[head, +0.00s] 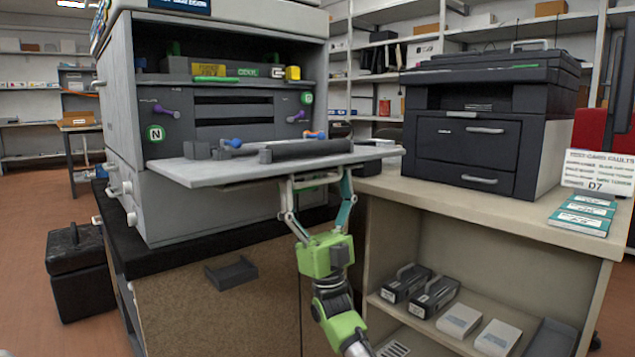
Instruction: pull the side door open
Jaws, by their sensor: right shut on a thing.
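The large grey printer (200,210) stands at the left with its inside showing. Its side door (215,172) is a flat grey panel, folded down and lying about level, jutting out from the opening. My right gripper (316,180) comes up from below, with its green body under the door and its two fingers reaching up to the door's near edge. It is shut on the door at that edge; the exact contact is partly hidden under the panel. My left gripper is not in view.
A black printer (490,125) stands on the counter (480,207) at the right, with cartridge boxes on the shelf (450,328) below. A black case (75,275) is on the floor at the left. A dark tray (231,272) is below the door.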

